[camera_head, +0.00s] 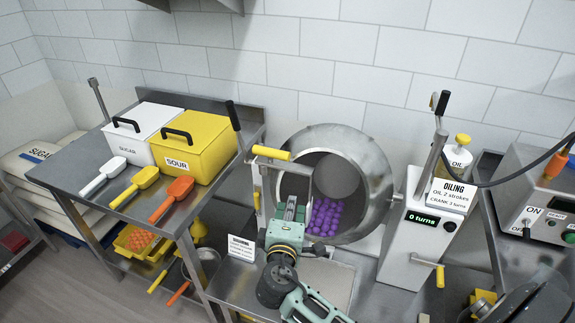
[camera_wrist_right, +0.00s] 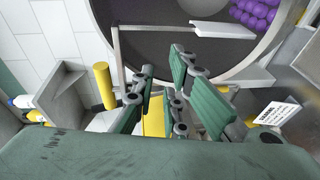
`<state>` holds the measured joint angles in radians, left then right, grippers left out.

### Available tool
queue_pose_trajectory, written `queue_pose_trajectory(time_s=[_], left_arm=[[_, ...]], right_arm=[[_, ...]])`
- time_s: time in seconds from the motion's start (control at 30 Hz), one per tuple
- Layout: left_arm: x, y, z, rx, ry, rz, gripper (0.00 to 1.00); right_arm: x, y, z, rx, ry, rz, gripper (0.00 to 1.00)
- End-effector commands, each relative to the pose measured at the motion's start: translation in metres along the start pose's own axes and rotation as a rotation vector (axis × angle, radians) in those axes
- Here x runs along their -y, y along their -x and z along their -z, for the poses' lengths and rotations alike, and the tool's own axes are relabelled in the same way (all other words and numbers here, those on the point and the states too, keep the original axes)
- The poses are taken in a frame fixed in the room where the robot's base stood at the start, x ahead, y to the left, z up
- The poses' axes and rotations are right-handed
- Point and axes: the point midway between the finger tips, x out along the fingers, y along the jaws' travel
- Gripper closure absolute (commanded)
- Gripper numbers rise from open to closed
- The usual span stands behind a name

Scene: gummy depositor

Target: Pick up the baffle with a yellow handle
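The baffle's yellow handle (camera_head: 271,153) stands out at the upper left of the drum mouth in the head view. A thin metal bracket runs from it into the drum. In the right wrist view the yellow handle (camera_wrist_right: 104,85) is left of the fingers, and a pale plate (camera_wrist_right: 222,30) sits on the bar inside the drum. My right gripper (camera_head: 291,207) is in front of the drum's lower left rim, below the handle and apart from it. In the wrist view its fingers (camera_wrist_right: 163,70) are spread and empty.
The drum (camera_head: 378,170) holds several purple balls (camera_head: 324,217). A steel table (camera_head: 87,162) at left carries a white bin, a yellow bin (camera_head: 205,140) and scoops. The oiling post (camera_head: 400,250) stands right of the drum. A small sign (camera_head: 240,248) stands beside my right arm.

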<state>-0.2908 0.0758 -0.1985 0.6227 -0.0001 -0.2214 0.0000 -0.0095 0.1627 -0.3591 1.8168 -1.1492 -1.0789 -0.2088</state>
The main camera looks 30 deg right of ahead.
Motion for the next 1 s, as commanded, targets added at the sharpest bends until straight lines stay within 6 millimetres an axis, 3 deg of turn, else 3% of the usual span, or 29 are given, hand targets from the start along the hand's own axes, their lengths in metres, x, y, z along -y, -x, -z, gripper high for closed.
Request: queue_pose_trajectory(time_s=[0.03,0.1,0.23,0.73,1.0], left_arm=[[-0.002,0.003,-0.006,0.009,0.000,-0.003,0.60],[-0.003,0.004,-0.012,0.016,0.000,-0.004,0.60],[-0.004,0.008,-0.017,0.025,-0.001,-0.005,0.60],[0.001,0.040,-0.001,0.003,-0.004,0.000,0.60],[0.002,0.041,-0.001,0.004,-0.004,0.001,0.60]], right_arm=[[-0.021,-0.002,0.007,-0.005,0.025,-0.056,0.88],[-0.037,-0.003,0.013,-0.009,0.056,-0.111,0.88],[-0.052,-0.011,0.019,-0.014,0.081,-0.152,0.88],[-0.062,-0.071,0.020,-0.014,0.082,-0.150,0.88],[-0.060,-0.081,0.020,-0.015,0.078,-0.148,0.88]])
